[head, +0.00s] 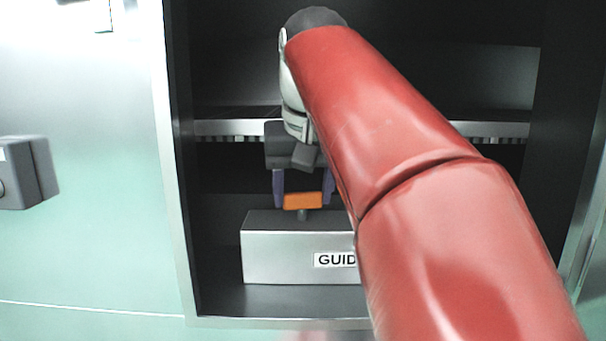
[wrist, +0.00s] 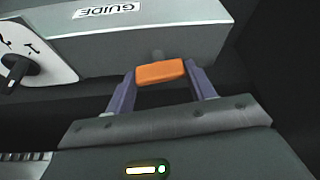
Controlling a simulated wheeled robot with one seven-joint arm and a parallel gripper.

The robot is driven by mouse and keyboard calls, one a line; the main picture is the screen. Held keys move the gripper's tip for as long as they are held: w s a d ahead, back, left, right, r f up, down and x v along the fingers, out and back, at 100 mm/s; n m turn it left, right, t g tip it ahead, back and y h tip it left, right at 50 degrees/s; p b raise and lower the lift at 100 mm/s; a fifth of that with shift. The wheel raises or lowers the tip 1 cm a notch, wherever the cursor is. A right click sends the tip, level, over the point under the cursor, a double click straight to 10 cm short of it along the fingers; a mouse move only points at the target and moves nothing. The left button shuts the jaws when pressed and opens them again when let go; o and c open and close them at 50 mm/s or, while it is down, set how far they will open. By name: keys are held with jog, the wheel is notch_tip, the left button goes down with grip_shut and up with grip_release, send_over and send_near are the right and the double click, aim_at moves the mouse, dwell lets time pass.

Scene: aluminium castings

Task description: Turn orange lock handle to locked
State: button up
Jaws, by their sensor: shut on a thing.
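The orange lock handle (head: 303,201) stands on a short grey stem on top of a grey box (head: 280,262) with a "GUIDE" label, inside the dark cabinet. In the wrist view the orange handle (wrist: 160,72) lies between the two purple fingers of my gripper (wrist: 163,80). In the head view my gripper (head: 304,190) reaches down over the handle from above. The fingers are shut on the handle's two ends. My red arm hides the right part of the box in the head view. No locked marking for the handle is readable.
A white plate with a black knob (wrist: 20,70) is beside the box in the wrist view. A shelf edge (head: 235,128) crosses the cabinet behind my gripper. The cabinet's left frame (head: 172,170) and a grey latch block (head: 25,172) are at left.

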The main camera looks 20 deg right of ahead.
jog(key=shift+r+m+h+p, duration=0.1)
jog(key=shift+m+h+p, duration=0.3)
jog(key=shift+m+p, duration=0.5)
jog(key=o, duration=1)
jog(key=v, duration=0.7)
jog(key=shift+a+r+p, duration=0.15)
jog(key=shift+r+p, duration=0.15)
